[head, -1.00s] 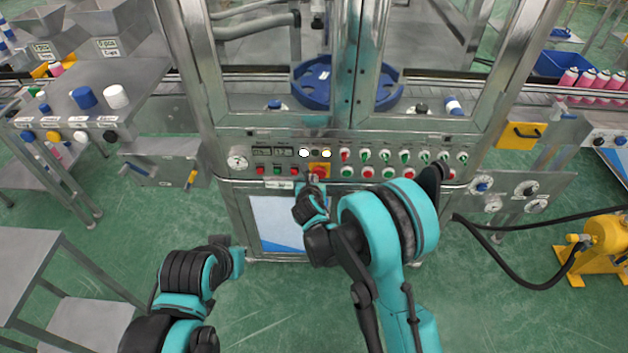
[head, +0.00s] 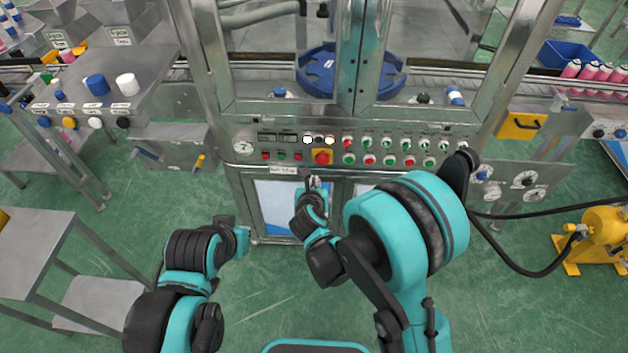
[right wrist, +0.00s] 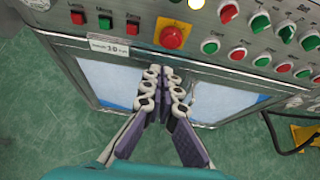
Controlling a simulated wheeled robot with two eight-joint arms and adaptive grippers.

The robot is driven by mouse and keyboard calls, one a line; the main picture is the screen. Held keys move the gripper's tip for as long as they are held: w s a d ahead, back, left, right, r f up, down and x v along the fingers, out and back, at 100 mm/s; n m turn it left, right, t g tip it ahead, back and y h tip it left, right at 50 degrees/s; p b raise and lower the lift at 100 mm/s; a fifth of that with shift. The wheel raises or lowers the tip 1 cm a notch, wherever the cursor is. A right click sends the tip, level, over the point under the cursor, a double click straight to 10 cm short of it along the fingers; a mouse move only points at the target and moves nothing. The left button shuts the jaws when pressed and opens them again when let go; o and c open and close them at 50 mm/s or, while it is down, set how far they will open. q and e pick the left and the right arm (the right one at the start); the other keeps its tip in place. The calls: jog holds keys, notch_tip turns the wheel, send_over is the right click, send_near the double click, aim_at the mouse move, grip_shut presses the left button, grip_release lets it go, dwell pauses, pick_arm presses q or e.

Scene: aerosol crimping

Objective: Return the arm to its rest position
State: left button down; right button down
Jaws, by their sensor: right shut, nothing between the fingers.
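My right gripper (head: 313,184) is in front of the machine's lower cabinet, just below the control panel (head: 390,146). In the right wrist view the right gripper (right wrist: 165,72) is shut with its fingertips together and nothing between them. It is apart from the red emergency button (right wrist: 172,37) on its yellow plate, which shows above the fingertips; the same red button also shows in the head view (head: 322,157). My left arm is low at the left of the head view, and its gripper end (head: 240,240) is seen too poorly to tell its jaws.
A steel table (head: 40,250) stands at the left. A yellow pump (head: 598,238) with a black hose is on the floor at the right. A blue turntable (head: 325,75) sits behind the machine's doors. The green floor before the cabinet is clear.

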jog(key=s+d+r+m+g+h, duration=0.1)
jog(key=s+d+r+m, duration=0.35)
jog(key=d+m, duration=0.35)
jog(key=s+d+r+m+g, duration=0.25)
jog(key=d+r+m, duration=0.3)
jog(key=m, duration=0.35)
jog(key=s+d+m, duration=0.3)
jog(key=s+m, duration=0.5)
jog(key=m, duration=0.1)
jog(key=s+d+r+m+g+y, duration=0.1)
jog(key=s+d+m, duration=0.3)
jog(key=s+m, duration=0.4)
jog(key=shift+s+d+m, duration=0.3)
jog(key=shift+s+m, duration=0.05)
jog(key=shift+m, duration=0.65)
